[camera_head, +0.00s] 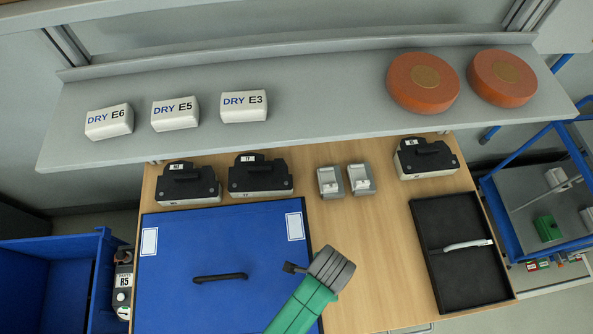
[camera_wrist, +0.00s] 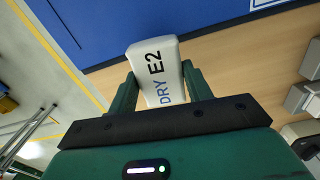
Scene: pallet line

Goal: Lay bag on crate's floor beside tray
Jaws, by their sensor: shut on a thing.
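In the wrist view my gripper (camera_wrist: 159,70) is shut on a white bag (camera_wrist: 154,62) marked "DRY E2", with a finger on each side. The bag is held in the air, its far end toward a blue surface. In the head view part of my green and grey arm is over the lower right of a large blue panel (camera_head: 215,245) with a black handle; the held bag is not visible there. A black tray (camera_head: 438,215) with a white-handled tool lies at the table's right. An open blue crate (camera_head: 50,245) stands at the lower left; I see no tray in its visible part.
White bags E6 (camera_head: 109,122), E5 (camera_head: 175,114) and E3 (camera_head: 244,106) and two orange discs (camera_head: 423,83) sit on the grey shelf. Black-topped devices (camera_head: 188,185) and two small grey holders (camera_head: 330,181) line the table's back. Bare wood lies between panel and tray.

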